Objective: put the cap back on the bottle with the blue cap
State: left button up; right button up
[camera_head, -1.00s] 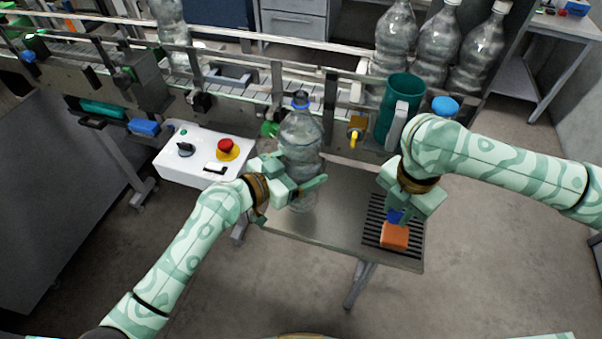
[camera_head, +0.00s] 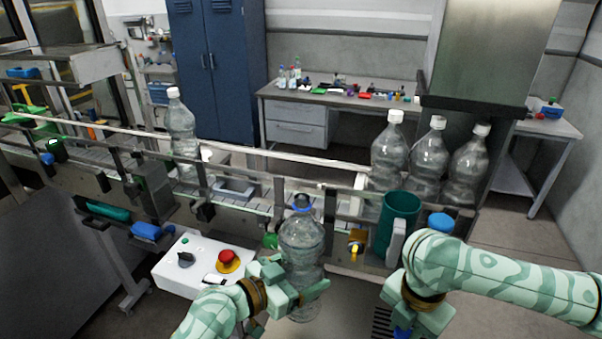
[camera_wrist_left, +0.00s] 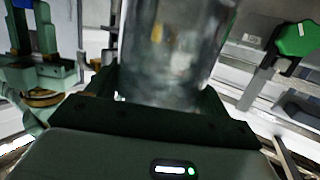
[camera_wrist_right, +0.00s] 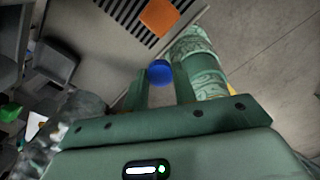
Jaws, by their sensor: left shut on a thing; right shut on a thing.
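A clear bottle (camera_head: 302,243) stands upright in front of the conveyor, with a blue ring at its neck. My left gripper (camera_head: 297,290) is shut around its lower body; the bottle (camera_wrist_left: 170,55) also fills the space between the fingers in the left wrist view. My right gripper (camera_head: 408,318) is to the right of the bottle, lower in the head view. It is shut on a small blue cap (camera_wrist_right: 160,72), seen between its fingertips in the right wrist view. The cap's lower edge (camera_head: 402,333) is cut off at the bottom of the head view.
A green cup (camera_head: 398,222) and a blue-topped item (camera_head: 440,222) stand behind my right arm. White-capped bottles (camera_head: 430,152) stand beyond. A white control box (camera_head: 190,270) with a red button is left of the bottle.

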pick_arm(q)
jog(key=shift+r, duration=0.25)
